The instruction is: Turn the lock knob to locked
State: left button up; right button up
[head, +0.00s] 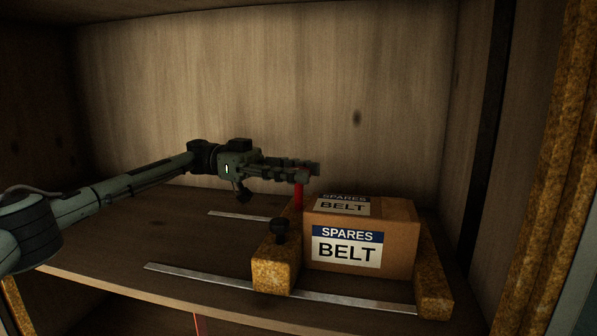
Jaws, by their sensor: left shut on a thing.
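My left gripper (310,172) reaches in from the left, above the back of the left wooden block (274,268). It is shut on a red upright piece (299,195), whose lower part shows just below the fingertips, beside the box. The fingers hide its top. A black knob (280,229) stands on the left block, nearer the front and apart from the gripper. I cannot tell for sure which of the two is the lock knob, and no lock marking is readable. My right gripper is not in view.
A cardboard box (405,240) labelled SPARES BELT sits between the left block and a right wooden block (432,285). Metal strips (200,274) run across the shelf (130,240). A back wall and side walls enclose it. The shelf left of the blocks is clear.

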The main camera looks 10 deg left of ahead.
pick_arm(q)
jog(key=shift+m+g+y, duration=0.5)
jog(key=shift+m+g, duration=0.4)
jog(key=shift+g, duration=0.6)
jog(key=o, duration=1.2)
notch_tip(320, 180, up, 10)
jog(key=shift+r, duration=0.1)
jog(key=shift+c, duration=0.5)
